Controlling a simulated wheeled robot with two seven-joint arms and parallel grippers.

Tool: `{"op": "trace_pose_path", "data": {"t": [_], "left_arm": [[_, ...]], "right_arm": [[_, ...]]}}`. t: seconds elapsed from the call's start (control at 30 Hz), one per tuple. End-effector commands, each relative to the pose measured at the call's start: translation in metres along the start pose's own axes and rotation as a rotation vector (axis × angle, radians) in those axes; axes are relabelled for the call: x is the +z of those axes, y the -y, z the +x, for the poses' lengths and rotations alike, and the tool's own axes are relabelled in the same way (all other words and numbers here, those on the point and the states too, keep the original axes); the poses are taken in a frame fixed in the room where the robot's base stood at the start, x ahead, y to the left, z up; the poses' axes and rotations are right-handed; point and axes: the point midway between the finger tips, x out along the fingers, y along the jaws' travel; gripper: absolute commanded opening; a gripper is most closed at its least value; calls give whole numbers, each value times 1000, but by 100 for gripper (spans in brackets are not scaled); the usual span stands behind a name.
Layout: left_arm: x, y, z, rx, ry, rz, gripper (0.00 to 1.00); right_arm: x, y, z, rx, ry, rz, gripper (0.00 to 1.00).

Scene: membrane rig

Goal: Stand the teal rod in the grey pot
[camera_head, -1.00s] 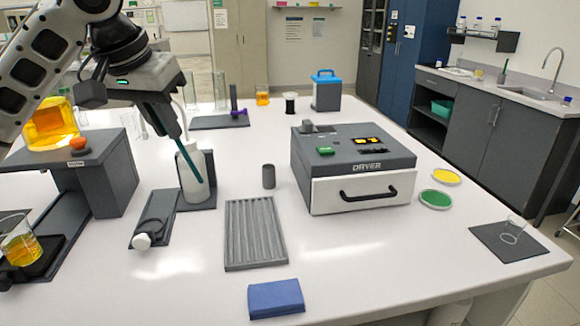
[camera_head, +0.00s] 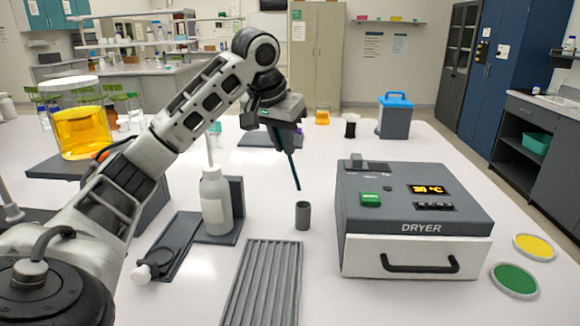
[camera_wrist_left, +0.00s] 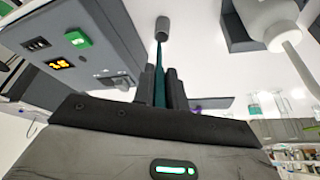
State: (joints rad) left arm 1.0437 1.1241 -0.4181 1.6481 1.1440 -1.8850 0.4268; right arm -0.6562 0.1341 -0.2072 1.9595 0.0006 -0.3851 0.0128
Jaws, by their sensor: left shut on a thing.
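The teal rod (camera_head: 293,170) is held in my left gripper (camera_head: 284,145), which is shut on its upper part. The rod points down, leaning slightly, with its lower end free. The grey pot (camera_head: 303,216) is a small upright cylinder on the white bench. In the head view, the rod's lower tip is just above the pot's rim and slightly left of its middle, apart from it. In the left wrist view, the teal rod (camera_wrist_left: 160,75) runs from between the fingers toward the grey pot (camera_wrist_left: 162,34). My right gripper is not in view.
The dryer (camera_head: 415,215) stands right of the pot. A white wash bottle (camera_head: 216,203) stands left of it on a dark base. A grey ribbed tray (camera_head: 262,285) lies in front. Yellow (camera_head: 535,247) and green (camera_head: 514,280) discs lie at right.

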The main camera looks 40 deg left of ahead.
Motion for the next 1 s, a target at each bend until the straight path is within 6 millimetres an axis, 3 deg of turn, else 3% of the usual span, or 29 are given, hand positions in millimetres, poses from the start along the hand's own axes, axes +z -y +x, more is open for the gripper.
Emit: {"op": "trace_pose_path", "data": {"t": [0.1,0.37,0.53,1.0], "left_arm": [[-6,3,21,0,2,-2,0],[-13,6,45,0,2,-2,0],[-4,7,68,-2,2,0,0],[0,6,77,0,-1,-1,0]], "right_arm": [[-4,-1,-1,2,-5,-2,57],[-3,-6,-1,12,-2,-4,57],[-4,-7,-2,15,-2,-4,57],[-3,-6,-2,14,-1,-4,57]]}}
